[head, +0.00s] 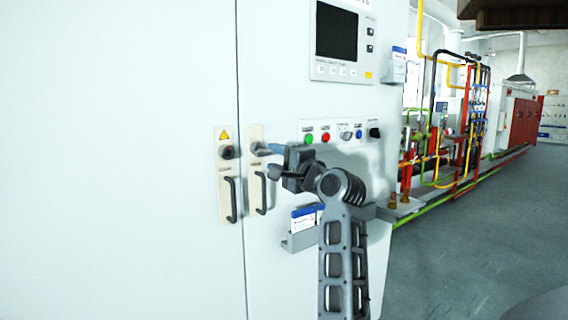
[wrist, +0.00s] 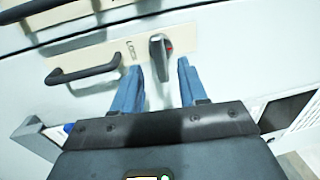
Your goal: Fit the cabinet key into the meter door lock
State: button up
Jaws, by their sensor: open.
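My gripper (head: 268,149) is open at the right-hand cream lock plate (head: 256,133) on the white cabinet. In the wrist view its two blue fingers (wrist: 158,72) point at that plate (wrist: 207,37). A second plate (head: 226,165) to the left carries a round dark lock (head: 227,152) under a yellow warning triangle.
Black handles project from the right plate (head: 261,194) and the left plate (head: 231,200). A row of buttons (head: 325,137) and a screen (head: 337,31) are on the cabinet. A card holder (head: 299,241) juts out below my gripper. Open floor (head: 470,220) lies to the right.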

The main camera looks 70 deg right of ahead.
aim_at(269, 154)
jog(key=shift+p+x, duration=0.5)
jog(key=shift+x, duration=1.55)
grip_shut()
jog(key=shift+s+n, duration=0.1)
jog(key=shift+n, duration=0.2)
jog(key=shift+r+p+v, duration=0.15)
jog(key=shift+p+v, duration=0.3)
jog(key=shift+v, duration=1)
jog(key=shift+r+p+v, duration=0.2)
jog(key=shift+p+v, duration=0.2)
jog(key=shift+v, duration=1.05)
